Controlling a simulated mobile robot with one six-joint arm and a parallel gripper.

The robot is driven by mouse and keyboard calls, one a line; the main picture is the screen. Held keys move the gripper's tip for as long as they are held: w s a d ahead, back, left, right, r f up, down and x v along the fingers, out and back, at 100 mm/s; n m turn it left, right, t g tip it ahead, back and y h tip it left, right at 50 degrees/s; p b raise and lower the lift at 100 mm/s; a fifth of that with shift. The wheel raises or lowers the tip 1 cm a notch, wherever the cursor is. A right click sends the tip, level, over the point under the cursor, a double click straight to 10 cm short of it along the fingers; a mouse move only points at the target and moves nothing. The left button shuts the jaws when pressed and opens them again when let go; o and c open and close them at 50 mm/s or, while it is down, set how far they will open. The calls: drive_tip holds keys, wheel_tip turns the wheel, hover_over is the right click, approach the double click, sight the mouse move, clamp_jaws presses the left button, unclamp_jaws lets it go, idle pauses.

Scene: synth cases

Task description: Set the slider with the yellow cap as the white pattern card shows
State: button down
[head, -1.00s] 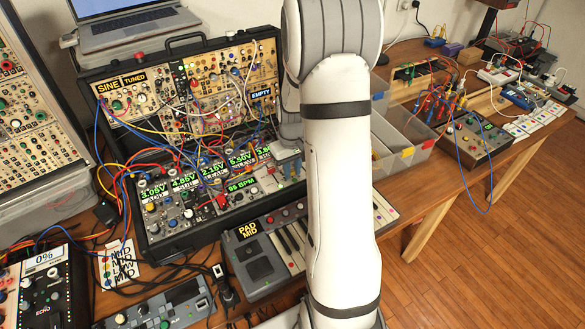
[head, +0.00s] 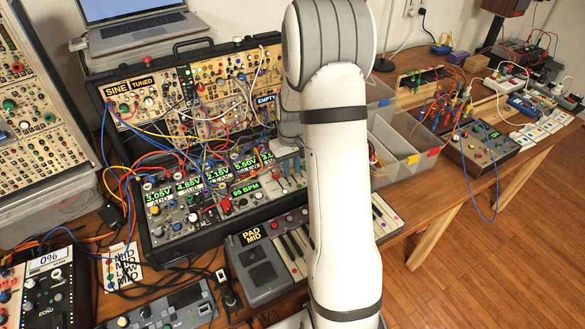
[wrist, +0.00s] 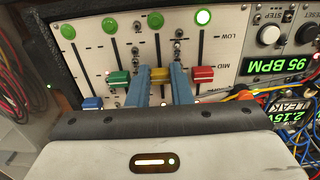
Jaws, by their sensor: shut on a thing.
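In the wrist view, a white slider panel shows a yellow cap (wrist: 160,75) between a green cap (wrist: 118,78) and a red cap (wrist: 203,74). A blue cap (wrist: 92,103) sits lower, partly hidden. The yellow cap is about level with the red cap, beside the MID mark; LOW is higher in the picture. My gripper (wrist: 159,71) has its blue fingers on both sides of the yellow cap and is shut on it. In the head view, the white pattern card (head: 123,268) lies left of the synth case, with coloured dots and words including MID; I cannot read every line surely.
The synth case (head: 185,232) is crowded with patch cables, left of my arm. A keyboard (head: 262,268) stands in front. Grey bins (head: 408,150) and another cabled device (head: 482,142) are at the right. A laptop (head: 130,25) sits behind.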

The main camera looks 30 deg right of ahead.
sight(291, 170)
drive_tip(key=c, duration=1.3)
unclamp_jaws()
wheel_tip(291, 170, up, 8)
drive_tip(key=shift+f, duration=0.1)
drive_tip(key=s+a+r+t, duration=0.1)
drive_tip(key=s+a+r, duration=0.2)
drive_tip(key=s, duration=0.4)
drive_tip(key=s+a+r, duration=0.3)
drive_tip(key=s+a, duration=0.3)
drive_tip(key=s, duration=0.2)
drive_tip(key=s+a+r+t, duration=0.1)
drive_tip(key=s+a+r, duration=0.2)
drive_tip(key=s+a, duration=0.2)
drive_tip(key=shift+s+r+t, duration=0.15)
drive_tip(key=shift+s, duration=0.55)
drive_tip(key=shift+s+r+t, duration=0.1)
drive_tip(key=shift+s+t, duration=0.05)
drive_tip(key=shift+s, duration=0.5)
